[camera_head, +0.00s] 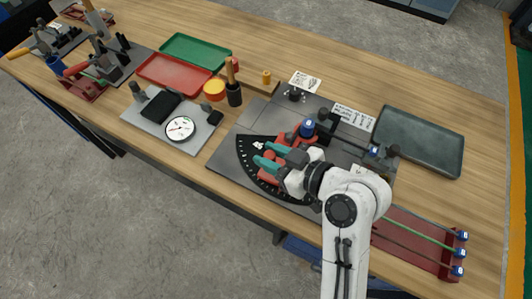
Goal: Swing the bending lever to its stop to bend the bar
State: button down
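The bending plate (232,149) is a dark slab at the middle of the bench, with a black scale sector (250,160) on its left part. The red bending lever (284,137) shows partly around and under my gripper; a blue-topped post (308,128) stands at its upper end. My gripper (262,155) is over the scale, its two teal fingers apart, with red of the lever between and below them. Whether they touch it is unclear. A blue tag (374,151) shows at the plate's right side; the bar itself is mostly hidden by my arm.
A red rack (448,265) with several tagged bars is at lower right, and a grey-green tray (425,138) at right. A dial gauge (180,129), red tray (173,74), green tray (196,51) and orange-handled tool (233,72) lie left. Black knobs rise from the plate.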

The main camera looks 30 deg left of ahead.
jog(key=shift+d+f, duration=0.15)
jog(key=shift+d, duration=0.2)
jog(key=c, duration=1.1)
grip_release()
jog(key=shift+s+d, duration=0.1)
jog(key=shift+d, duration=0.1)
jog(key=shift+o, duration=1.2)
jog(key=shift+a, duration=0.1)
jog(key=w+b+v, duration=0.1)
jog(key=v, duration=0.9)
jog(key=shift+s+d+r+b, duration=0.25)
jog(key=shift+s+d+b, duration=0.1)
jog(key=shift+s+b, duration=0.05)
